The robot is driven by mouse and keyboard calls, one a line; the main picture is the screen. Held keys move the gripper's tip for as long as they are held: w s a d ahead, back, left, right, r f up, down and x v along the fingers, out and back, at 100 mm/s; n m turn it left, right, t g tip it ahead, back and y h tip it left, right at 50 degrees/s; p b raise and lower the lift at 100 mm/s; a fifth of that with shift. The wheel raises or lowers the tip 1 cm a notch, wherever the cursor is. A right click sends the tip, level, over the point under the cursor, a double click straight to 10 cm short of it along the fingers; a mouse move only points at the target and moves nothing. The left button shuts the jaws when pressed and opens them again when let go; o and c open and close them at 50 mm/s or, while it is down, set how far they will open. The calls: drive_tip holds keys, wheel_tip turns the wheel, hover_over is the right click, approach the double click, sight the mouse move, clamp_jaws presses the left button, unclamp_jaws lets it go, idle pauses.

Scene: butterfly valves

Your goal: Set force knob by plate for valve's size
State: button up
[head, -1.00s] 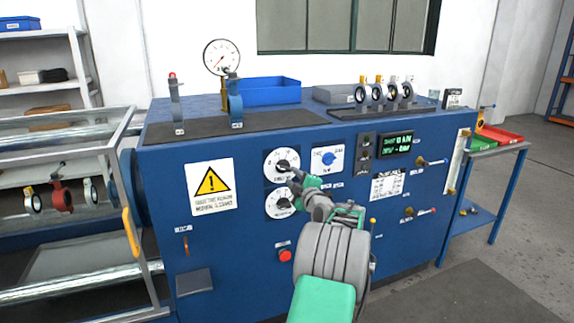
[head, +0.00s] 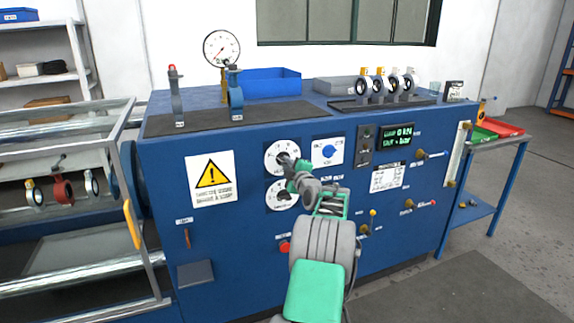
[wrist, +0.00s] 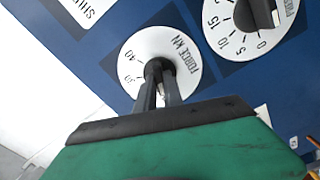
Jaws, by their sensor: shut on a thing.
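The white force dial (head: 273,150) is the upper of two round dials on the blue bench front. In the wrist view its face (wrist: 190,88) reads "FORCE kN", with 40 and 30 visible; the other marks are hidden. My gripper (wrist: 160,76) is shut on the dark force knob (wrist: 160,66); its pointer setting cannot be read. In the head view my gripper (head: 288,166) covers part of the dial. A white printed plate (head: 387,177) is right of the dials, its text too small to read.
The lower dial (head: 276,201) is close below; the wrist view shows its scale (wrist: 227,42) from 0 to 15. A blue-knobbed selector (head: 329,151), a red button (head: 284,246) and a display reading 0 kN (head: 397,138) are nearby. Small levers stick out at right.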

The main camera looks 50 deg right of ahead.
drive_tip(key=shift+f+m+b, duration=0.1)
drive_tip(key=shift+m+b, duration=0.2)
drive_tip(key=shift+b, duration=0.15)
clamp_jaws()
drive_tip(key=shift+m, duration=13.2)
drive_tip(key=o, duration=0.7)
unclamp_jaws()
drive_tip(key=shift+d, duration=0.1)
